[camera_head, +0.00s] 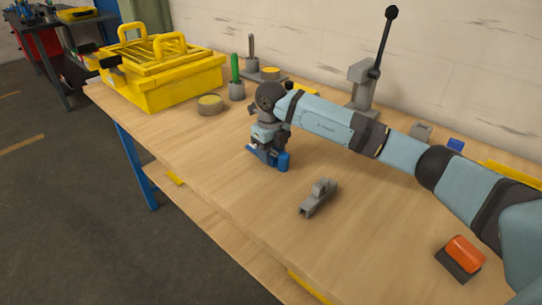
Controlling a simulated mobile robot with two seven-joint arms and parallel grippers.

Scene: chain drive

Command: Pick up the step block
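A grey stepped piece (318,198), which looks like the step block, lies on the wooden workbench (225,175) near its front edge. A low bar and a taller raised part show on it. My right gripper (267,154) points down over the bench, to the left of and farther back than the grey piece, and apart from it. Blue parts (283,161) show at and beside its fingertips; I cannot tell whether they are fingers or a separate object. Its opening is hidden. My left gripper is not in view.
A yellow toolbox (185,85) stands at the back left, beside a round tin (210,104) and a green-handled tool (235,75). A grey lever press (365,85) stands behind my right arm. An orange-topped block (464,252) lies at right. The front middle is mostly clear.

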